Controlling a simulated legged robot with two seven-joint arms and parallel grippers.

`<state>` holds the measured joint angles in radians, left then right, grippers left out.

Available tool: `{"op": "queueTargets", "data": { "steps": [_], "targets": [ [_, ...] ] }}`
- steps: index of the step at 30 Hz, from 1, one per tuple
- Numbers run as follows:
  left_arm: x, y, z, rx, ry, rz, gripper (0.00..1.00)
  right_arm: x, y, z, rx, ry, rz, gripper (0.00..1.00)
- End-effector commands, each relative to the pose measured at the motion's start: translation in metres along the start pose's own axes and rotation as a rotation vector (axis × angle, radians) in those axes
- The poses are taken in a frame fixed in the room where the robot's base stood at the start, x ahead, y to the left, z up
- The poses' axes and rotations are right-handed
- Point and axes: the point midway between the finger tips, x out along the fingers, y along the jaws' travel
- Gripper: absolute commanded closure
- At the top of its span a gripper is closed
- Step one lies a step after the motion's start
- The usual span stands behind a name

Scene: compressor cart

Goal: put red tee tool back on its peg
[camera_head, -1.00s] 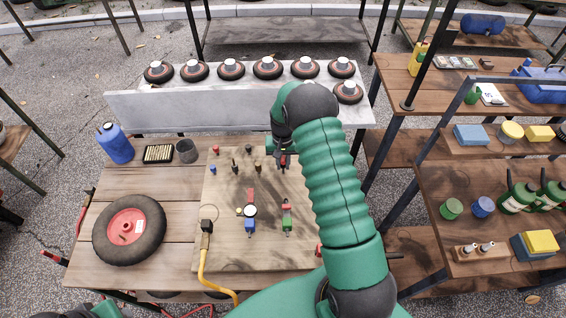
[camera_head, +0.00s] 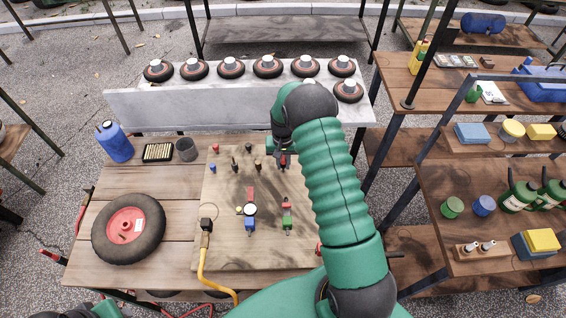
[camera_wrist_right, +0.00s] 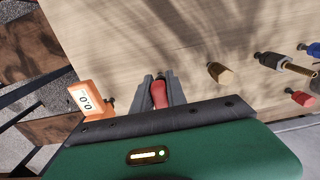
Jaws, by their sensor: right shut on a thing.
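My right gripper (camera_head: 283,162) is at the far right part of the wooden board (camera_head: 222,190), its arm crossing in front of it. In the right wrist view the gripper (camera_wrist_right: 158,92) is shut on the red tool (camera_wrist_right: 159,94), whose red handle shows between the two grey fingers. The tool's far end and its contact with the board or a peg cannot be made out. In the head view only a small bit of red shows at the fingers. My left gripper is out of view.
Brass (camera_wrist_right: 220,73), red (camera_wrist_right: 303,98) and blue (camera_wrist_right: 313,49) fittings stand on the board near the gripper. An orange gauge (camera_wrist_right: 88,101) is close on the other side. Lower on the board are a round gauge (camera_head: 250,210) and a yellow hose (camera_head: 203,268). A wheel (camera_head: 128,229) lies at left.

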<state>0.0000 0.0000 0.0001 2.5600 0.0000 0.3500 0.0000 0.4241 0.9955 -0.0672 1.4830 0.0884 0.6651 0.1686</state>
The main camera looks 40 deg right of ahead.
Motion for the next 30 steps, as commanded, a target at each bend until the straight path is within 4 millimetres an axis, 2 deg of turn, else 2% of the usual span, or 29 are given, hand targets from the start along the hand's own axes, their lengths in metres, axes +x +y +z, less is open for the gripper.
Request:
{"op": "queueTargets", "data": {
  "steps": [12, 13, 18, 26, 30],
  "targets": [
    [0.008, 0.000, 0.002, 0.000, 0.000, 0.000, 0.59, 0.012, 0.000, 0.000, 0.000, 0.000, 0.000, 1.00],
    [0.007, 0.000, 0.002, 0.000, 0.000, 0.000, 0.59, 0.010, 0.000, 0.000, 0.000, 0.000, 0.000, 0.79],
    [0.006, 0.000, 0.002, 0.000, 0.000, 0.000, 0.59, 0.010, 0.000, 0.000, 0.000, 0.000, 0.000, 0.57],
    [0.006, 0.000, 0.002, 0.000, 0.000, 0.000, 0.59, 0.010, 0.000, 0.000, 0.000, 0.000, 0.000, 0.57],
    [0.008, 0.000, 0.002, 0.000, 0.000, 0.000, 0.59, 0.000, 0.000, -0.001, 0.000, 0.002, -0.001, 0.57]
  ]
}}
